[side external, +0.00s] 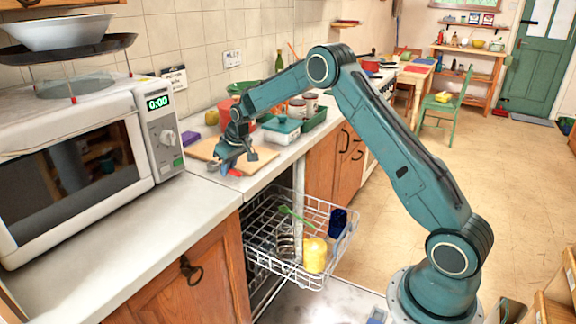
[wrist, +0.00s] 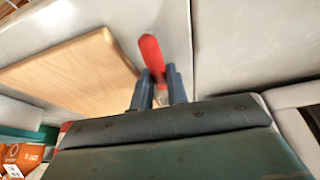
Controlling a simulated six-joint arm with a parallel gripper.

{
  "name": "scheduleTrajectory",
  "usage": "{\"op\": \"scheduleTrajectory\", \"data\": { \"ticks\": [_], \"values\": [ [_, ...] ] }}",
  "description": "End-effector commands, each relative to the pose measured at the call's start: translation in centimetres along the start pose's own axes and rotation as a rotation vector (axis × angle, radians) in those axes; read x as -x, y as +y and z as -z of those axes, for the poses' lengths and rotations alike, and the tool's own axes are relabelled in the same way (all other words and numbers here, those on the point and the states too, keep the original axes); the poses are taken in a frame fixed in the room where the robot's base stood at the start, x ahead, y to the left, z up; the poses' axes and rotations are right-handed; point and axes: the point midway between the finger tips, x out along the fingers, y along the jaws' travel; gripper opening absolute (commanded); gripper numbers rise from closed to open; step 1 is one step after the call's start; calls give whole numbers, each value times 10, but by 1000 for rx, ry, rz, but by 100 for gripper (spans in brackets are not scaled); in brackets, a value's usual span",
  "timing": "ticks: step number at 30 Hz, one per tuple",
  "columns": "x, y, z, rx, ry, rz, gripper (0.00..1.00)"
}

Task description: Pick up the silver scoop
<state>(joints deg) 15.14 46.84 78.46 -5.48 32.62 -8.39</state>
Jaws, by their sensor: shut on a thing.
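My gripper (side external: 232,163) points down over the counter beside the wooden board in the side view. In the wrist view its blue fingers (wrist: 158,76) are shut on a red-handled thing (wrist: 150,50), whose rounded red end sticks out beyond the fingertips. Its red part also shows low by the fingers in the side view (side external: 234,172). A small pale patch shows between the fingers, but the rest of the held thing is hidden.
The wooden board (wrist: 75,75) lies close to the left of the fingers in the wrist view. The dishwasher rack (side external: 262,222) is pulled out below, holding a yellow cup (side external: 314,255) and a blue cup (side external: 338,220). A microwave (side external: 75,165) stands left. Containers crowd the counter behind.

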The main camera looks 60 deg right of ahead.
Motion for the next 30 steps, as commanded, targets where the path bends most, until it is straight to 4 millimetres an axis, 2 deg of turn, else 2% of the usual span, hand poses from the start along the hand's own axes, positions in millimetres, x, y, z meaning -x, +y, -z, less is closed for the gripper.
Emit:
{"op": "scheduleTrajectory", "data": {
  "ticks": [8,24,30],
  "values": [
    [32,0,14,1,5,-1,0],
    [137,0,58,0,6,-1,0],
    [165,0,69,1,4,0,0]
  ]
}}
